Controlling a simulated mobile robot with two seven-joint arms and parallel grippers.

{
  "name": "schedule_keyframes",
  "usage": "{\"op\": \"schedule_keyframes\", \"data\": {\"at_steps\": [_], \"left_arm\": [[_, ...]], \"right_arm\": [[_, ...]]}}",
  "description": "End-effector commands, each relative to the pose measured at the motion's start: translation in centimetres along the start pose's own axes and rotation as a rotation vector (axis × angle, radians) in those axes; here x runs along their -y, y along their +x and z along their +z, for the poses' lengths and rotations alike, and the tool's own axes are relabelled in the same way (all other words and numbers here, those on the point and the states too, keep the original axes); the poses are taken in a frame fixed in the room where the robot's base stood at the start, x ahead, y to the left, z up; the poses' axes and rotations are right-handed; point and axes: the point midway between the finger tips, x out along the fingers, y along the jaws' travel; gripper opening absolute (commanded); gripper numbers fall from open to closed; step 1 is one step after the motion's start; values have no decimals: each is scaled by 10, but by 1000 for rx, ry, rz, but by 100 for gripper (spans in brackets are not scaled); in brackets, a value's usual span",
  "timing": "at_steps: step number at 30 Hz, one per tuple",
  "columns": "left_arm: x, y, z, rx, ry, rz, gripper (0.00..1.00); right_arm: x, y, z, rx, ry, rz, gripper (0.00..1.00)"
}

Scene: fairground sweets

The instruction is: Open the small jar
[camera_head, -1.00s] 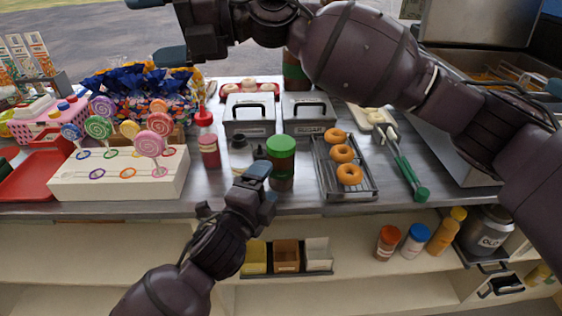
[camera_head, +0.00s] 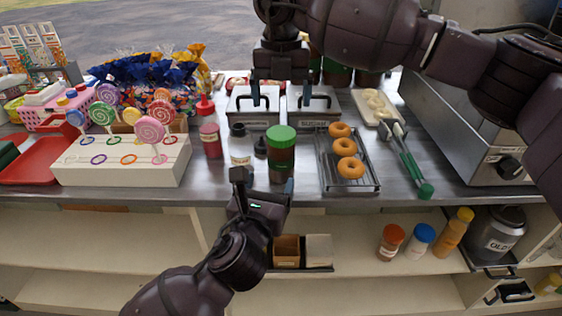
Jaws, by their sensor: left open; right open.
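The small jar (camera_head: 281,152), with a green lid and dark brown contents, stands upright near the front edge of the counter. Its lid is on. My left gripper (camera_head: 264,182) is open and empty at the counter's front edge, low and to the left of the jar. Its right finger overlaps the jar's base in the picture; whether they touch I cannot tell. My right gripper (camera_head: 282,97) is open, pointing down, above and behind the jar, in front of two grey lidded boxes.
A dark-capped bottle (camera_head: 240,148) and a red bottle (camera_head: 211,141) stand left of the jar. A tray (camera_head: 327,172) of doughnuts lies right of it. Lollipops stand in a white block (camera_head: 120,173) at left. Larger jars stand behind my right arm.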

Motion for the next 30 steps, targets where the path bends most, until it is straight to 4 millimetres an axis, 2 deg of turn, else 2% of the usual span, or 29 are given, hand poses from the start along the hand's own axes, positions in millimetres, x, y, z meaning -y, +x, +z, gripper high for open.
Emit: {"op": "schedule_keyframes", "data": {"at_steps": [5, 15, 21, 30], "left_arm": [[0, 15, 1, 1, 2, 1, 76], [0, 68, 1, 0, 0, 0, 76], [0, 93, 0, 0, 0, -1, 76], [0, 107, 0, -1, -2, -1, 76]], "right_arm": [[0, 0, 0, 0, 0, 2, 88], [-1, 0, 0, 0, -2, 4, 88], [-1, 0, 0, 0, -2, 4, 88], [-1, 0, 0, 0, -2, 4, 88]]}}
